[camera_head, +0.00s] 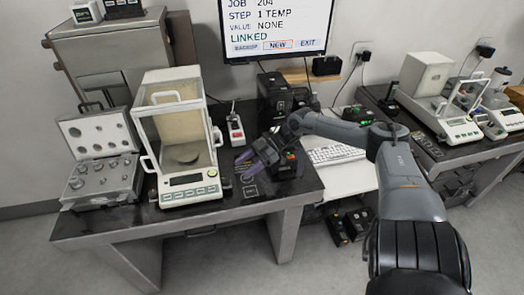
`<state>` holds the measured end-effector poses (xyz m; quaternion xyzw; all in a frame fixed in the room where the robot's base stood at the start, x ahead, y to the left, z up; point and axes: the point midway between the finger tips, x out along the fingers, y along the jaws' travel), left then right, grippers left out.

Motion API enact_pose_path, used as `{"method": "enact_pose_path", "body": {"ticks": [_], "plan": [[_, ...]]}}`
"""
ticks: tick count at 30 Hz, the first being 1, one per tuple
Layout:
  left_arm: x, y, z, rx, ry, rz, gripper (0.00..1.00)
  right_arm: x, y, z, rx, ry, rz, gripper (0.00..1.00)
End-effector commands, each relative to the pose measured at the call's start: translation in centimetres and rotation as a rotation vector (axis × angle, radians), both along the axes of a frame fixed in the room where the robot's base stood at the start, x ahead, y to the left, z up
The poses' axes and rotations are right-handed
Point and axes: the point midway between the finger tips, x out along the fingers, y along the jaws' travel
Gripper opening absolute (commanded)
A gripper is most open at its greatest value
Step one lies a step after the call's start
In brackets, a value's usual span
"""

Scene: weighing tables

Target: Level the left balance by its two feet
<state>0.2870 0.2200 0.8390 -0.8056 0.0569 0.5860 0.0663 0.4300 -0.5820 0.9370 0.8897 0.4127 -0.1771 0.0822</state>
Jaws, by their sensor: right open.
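The left balance (188,190) stands on the left dark-topped table, with a glass draft shield, a round pan inside and a row of buttons on its front. My left gripper is not in view.
An open weight case (100,165) stands close left of the balance. A red-and-white socket strip (236,130) and a black device (275,92) lie behind my gripper. A keyboard (335,155) is to the right. Another balance (460,128) stands on the right table.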

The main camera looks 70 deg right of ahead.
Motion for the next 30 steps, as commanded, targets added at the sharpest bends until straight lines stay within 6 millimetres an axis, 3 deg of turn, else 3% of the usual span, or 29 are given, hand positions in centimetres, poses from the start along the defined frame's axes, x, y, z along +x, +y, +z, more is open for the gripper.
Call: {"method": "enact_pose_path", "body": {"ticks": [1, 3, 12, 30], "plan": [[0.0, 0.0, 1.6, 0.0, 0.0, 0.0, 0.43, -0.8, -0.1, 1.0, 0.003, 0.005, -0.003, 0.61], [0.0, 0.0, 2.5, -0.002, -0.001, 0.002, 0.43, -1.6, -0.3, 1.5, 0.003, 0.005, -0.002, 0.61], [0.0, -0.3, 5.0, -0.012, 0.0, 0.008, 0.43, -4.5, -0.8, 2.9, 0.001, 0.001, -0.001, 0.61], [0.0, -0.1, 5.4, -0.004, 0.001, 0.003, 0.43, -5.3, -1.0, 3.1, 0.002, 0.007, -0.005, 0.61]]}}
